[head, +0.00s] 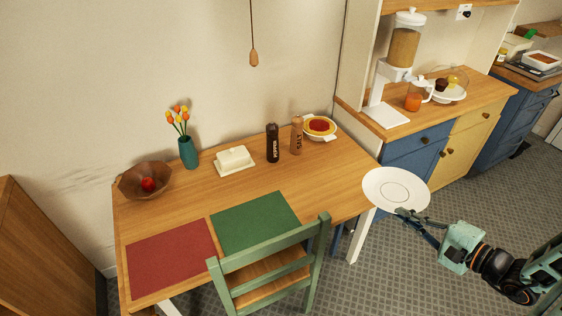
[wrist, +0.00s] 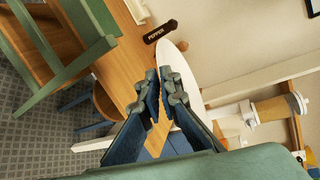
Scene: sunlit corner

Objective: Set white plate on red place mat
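The white plate (head: 396,188) is held roughly level in the air at the right end of the wooden table, in front of the blue cabinet. My gripper (head: 408,214) is shut on its near rim. In the wrist view the plate (wrist: 175,58) shows as a narrow white shape beyond the fingers of my gripper (wrist: 160,90), which partly hide it. The red place mat (head: 170,260) lies flat and bare at the front left of the table, well left of the plate. The wrist view does not show it.
A green mat (head: 254,222) lies beside the red one, behind a green chair (head: 268,268). A pepper mill (head: 272,143), salt mill (head: 297,135), butter dish (head: 234,160), bowl with red fruit (head: 145,181), teal vase (head: 188,152) and yellow-rimmed bowl (head: 320,127) line the table's back.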

